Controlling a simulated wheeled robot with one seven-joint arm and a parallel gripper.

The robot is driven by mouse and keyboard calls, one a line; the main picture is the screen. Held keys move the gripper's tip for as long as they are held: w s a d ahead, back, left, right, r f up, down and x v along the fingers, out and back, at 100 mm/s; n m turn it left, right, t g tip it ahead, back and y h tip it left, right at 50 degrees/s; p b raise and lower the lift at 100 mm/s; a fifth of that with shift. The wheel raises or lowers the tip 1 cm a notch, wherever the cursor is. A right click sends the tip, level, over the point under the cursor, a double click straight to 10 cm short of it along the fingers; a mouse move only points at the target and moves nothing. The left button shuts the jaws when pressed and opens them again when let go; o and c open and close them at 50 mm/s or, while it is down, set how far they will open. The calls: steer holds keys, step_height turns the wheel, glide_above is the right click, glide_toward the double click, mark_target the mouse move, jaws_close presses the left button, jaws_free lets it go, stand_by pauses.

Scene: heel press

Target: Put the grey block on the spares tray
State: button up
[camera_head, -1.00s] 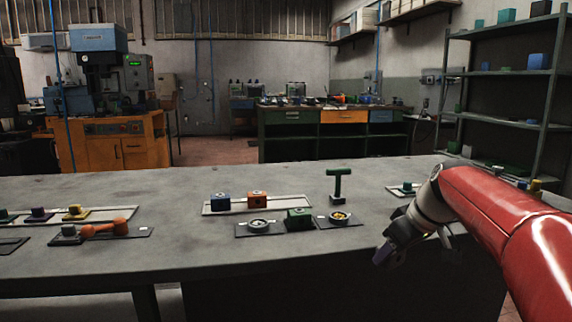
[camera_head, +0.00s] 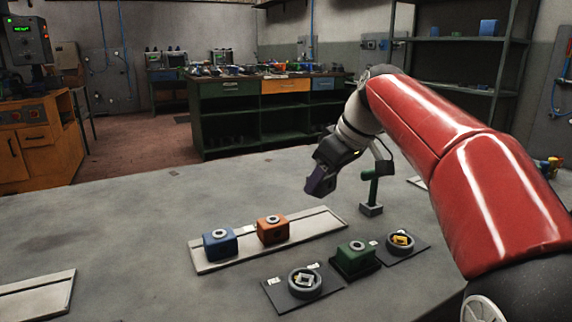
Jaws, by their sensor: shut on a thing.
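My gripper (camera_head: 322,178) hangs above the table, behind the right half of a long pale tray (camera_head: 322,224). It is shut on a small, dark purplish-grey piece (camera_head: 319,184); its shape is unclear and I cannot tell if it is the grey block. The tray holds a blue block (camera_head: 220,245) and an orange block (camera_head: 272,229); its right part is bare. Another pale tray (camera_head: 38,297), cut off at lower left, shows bare. No label tells me which is the spares tray. No other plainly grey block shows now.
A green T-shaped handle (camera_head: 371,190) stands on a grey base just right of my gripper. In front of the long tray are a green block (camera_head: 356,257) and two dark mats with round fixtures (camera_head: 305,282) (camera_head: 400,241). The table's left middle is clear.

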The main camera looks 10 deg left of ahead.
mark_target(311, 221)
steer(key=shift+w+a, duration=0.25)
steer(key=shift+a, duration=0.1)
steer(key=shift+d+f+b, duration=0.1)
steer(key=shift+f+b, duration=0.5)
steer(key=shift+f, duration=0.3)
step_height(311, 221, down, 5)
steer(key=b, duration=0.4)
steer(key=shift+s, duration=0.1)
steer(key=shift+f+b, duration=0.5)
steer(key=shift+b, duration=0.15)
steer(key=o, duration=1.3)
